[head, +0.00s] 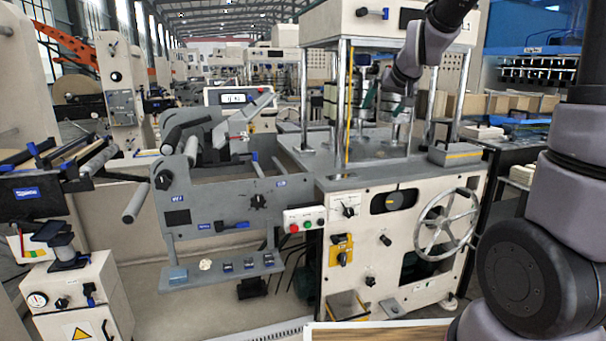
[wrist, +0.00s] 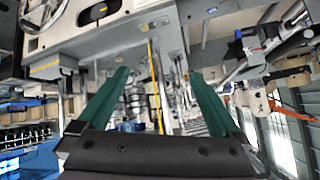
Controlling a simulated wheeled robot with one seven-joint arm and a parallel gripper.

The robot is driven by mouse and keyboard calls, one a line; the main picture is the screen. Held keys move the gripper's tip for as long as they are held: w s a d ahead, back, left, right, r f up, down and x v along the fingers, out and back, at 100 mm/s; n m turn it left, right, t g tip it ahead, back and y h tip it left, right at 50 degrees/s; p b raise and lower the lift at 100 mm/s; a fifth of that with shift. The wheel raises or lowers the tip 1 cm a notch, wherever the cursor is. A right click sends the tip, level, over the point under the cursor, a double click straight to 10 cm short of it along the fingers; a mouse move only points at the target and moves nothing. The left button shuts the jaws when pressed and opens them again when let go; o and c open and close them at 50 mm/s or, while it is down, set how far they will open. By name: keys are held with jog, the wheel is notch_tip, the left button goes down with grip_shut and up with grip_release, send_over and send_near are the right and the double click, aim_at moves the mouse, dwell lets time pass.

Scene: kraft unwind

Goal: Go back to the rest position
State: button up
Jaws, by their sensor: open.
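My gripper (wrist: 158,74) shows in the wrist view with its two green fingers spread wide apart and nothing between them. In the head view my arm reaches in from the right and upper right, and green finger parts of my gripper (head: 381,102) show among the posts of the cream machine (head: 350,185). The fingertips are partly lost against the metal parts behind them. I cannot tell whether they touch anything there.
A yellow rod (head: 350,110) and metal posts (head: 304,100) stand close to the gripper, under the machine's upper housing (head: 335,22). A spoked handwheel (head: 446,222) is on the machine's front. A grey roller unit (head: 225,205) stands to the left.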

jog(key=s+d+r+m+g, duration=0.1)
jog(key=s, duration=1.3)
jog(key=s+d+r+m+g, duration=0.1)
jog(key=s+d, duration=0.1)
jog(key=s, duration=1.2)
jog(key=shift+s+r+m+g, duration=0.2)
jog(key=shift+r+m+g, duration=0.1)
jog(key=shift+m, duration=0.1)
jog(key=shift+d, duration=0.1)
